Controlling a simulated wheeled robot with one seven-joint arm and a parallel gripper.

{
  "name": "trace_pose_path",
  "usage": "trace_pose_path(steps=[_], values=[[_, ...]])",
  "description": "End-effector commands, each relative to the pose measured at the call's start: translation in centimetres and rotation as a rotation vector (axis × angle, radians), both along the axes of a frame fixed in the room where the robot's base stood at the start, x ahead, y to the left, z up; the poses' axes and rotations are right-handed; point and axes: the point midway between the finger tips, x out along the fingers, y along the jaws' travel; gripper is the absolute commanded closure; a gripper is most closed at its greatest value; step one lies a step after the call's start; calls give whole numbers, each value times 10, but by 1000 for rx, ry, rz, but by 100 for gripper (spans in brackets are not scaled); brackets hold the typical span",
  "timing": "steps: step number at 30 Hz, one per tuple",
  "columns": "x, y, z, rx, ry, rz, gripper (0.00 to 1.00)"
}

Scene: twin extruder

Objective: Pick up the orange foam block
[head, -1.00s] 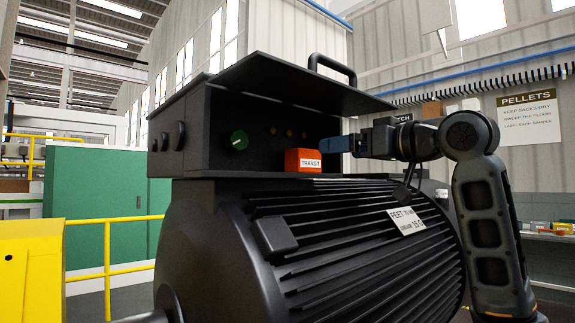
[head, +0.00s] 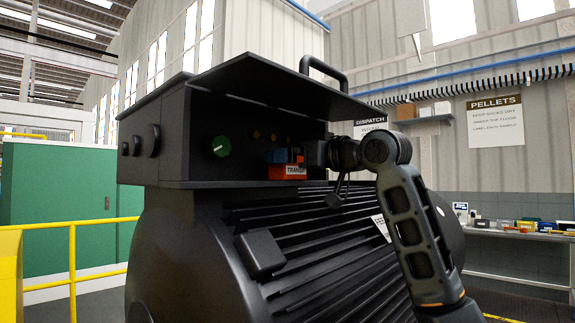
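The orange foam block (head: 288,172), with a white "TRANSIT" label, sits on the floor of the open black box on top of the large finned motor (head: 310,235). My gripper (head: 285,156) reaches in from the right, under the raised lid. Its blue finger part shows just above and behind the block's top edge, overlapping it in the view. I cannot tell whether the fingers touch the block or how far apart they are.
The black lid (head: 300,88) overhangs the block and my gripper. A green knob (head: 217,147) is on the back panel to the left. A yellow railing (head: 72,255) stands at left, and a workbench (head: 520,235) with small items at right.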

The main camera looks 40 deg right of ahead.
Motion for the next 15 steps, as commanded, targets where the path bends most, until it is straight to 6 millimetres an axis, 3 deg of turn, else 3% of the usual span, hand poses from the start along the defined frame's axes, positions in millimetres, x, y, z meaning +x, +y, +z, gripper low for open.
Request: trace_pose_path(steps=[7, 15], values=[[2, 0, 0, 0, 0, -1, 0], [2, 0, 0, 0, 0, -1, 26]])
